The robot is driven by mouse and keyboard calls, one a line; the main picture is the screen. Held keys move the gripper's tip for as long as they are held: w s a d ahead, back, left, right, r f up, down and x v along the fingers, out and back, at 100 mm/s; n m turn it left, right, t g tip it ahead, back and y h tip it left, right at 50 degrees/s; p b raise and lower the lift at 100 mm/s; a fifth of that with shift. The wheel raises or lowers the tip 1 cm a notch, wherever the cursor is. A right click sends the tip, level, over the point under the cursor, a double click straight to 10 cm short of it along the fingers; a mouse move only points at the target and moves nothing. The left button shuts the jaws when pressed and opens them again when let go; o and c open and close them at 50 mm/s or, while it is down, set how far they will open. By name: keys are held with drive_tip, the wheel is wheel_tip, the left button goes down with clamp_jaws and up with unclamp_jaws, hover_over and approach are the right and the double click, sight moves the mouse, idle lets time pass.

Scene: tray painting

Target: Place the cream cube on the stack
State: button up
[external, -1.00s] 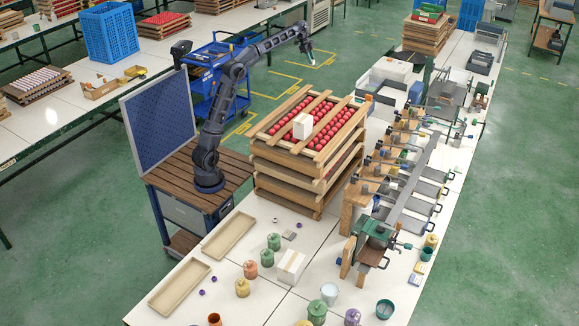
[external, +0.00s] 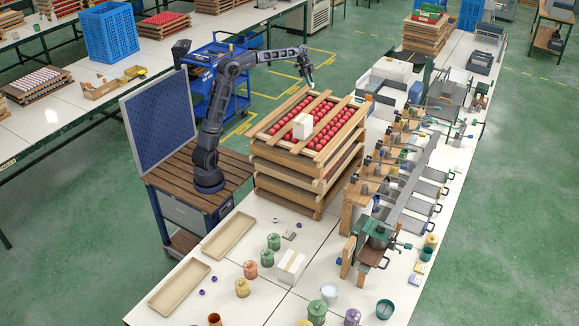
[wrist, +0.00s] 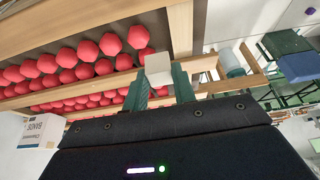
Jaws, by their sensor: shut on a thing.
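The cream cube (wrist: 158,68) is a small pale block between the green fingertips of my gripper (wrist: 160,85) in the wrist view. My gripper (external: 310,75) is shut on it. In the external view the cube is too small to make out clearly. The stack (external: 285,173) is a pile of wooden trays on the white table, its top tray filled with rows of red balls. My gripper is above the far edge of the stack, pointing down. In the wrist view the top tray's wooden slats (wrist: 90,35) and red balls lie beyond the cube.
A row of clamps and metal fixtures (external: 405,195) runs along the table right of the stack. Jars and beige trays (external: 229,236) lie in front.

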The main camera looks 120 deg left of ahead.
drive_tip(key=shift+f, duration=1.95)
drive_tip(key=shift+f, duration=0.15)
drive_tip(key=o, duration=0.9)
drive_tip(key=shift+o, duration=0.2)
drive_tip(key=v, duration=1.2)
drive_tip(key=shift+s, duration=0.1)
